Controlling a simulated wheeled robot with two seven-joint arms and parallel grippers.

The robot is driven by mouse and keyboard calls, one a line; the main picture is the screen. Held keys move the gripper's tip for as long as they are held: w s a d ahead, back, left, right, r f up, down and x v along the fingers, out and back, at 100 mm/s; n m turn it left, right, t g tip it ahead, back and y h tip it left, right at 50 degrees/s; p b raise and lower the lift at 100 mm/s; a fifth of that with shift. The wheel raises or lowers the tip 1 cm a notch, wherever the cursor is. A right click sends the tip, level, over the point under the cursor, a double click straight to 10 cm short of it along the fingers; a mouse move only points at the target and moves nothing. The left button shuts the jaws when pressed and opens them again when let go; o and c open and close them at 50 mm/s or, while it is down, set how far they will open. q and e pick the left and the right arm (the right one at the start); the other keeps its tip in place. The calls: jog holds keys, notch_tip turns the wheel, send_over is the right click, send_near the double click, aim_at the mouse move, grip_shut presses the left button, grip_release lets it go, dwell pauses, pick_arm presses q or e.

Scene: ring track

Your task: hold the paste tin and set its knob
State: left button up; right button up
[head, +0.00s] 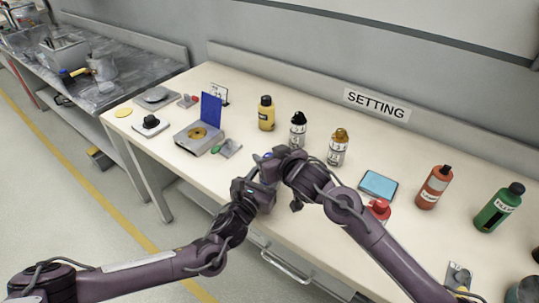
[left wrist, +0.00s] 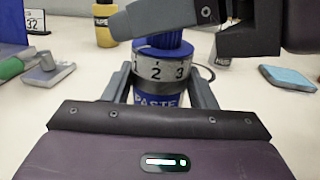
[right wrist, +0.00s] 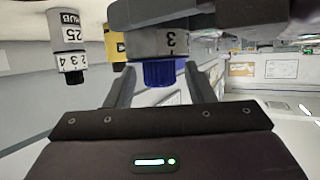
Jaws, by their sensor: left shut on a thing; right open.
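The paste tin (left wrist: 156,101) is blue, with a white ring numbered 1, 2, 3 and a blue knob (left wrist: 164,42) on top. The 2 faces the left wrist camera; I cannot make out a pointer mark. My left gripper (left wrist: 160,88) is shut around the tin's body below the ring. My right gripper (right wrist: 165,65) is open, its fingers on either side of the knob (right wrist: 165,75); contact is unclear. In the head view, the left gripper (head: 258,178) and right gripper (head: 277,160) meet at the bench's front edge and hide most of the tin.
Behind the grippers stand a yellow bottle (head: 266,114), a black-capped bottle (head: 298,130) and a brown-capped bottle (head: 338,147). A grey box with a blue panel (head: 211,109) is left. A tablet (head: 378,185), orange bottle (head: 434,187) and green bottle (head: 499,208) are right.

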jog(key=shift+c, duration=0.4)
jog(key=c, duration=0.9)
jog(key=n+g+y, duration=0.2)
jog(key=n+y, duration=0.1)
jog(key=shift+w, duration=0.15)
jog(key=shift+n+g+y, duration=1.5)
jog(key=shift+n+g, duration=0.7)
jog(key=shift+n, duration=0.1)
jog(key=o, duration=1)
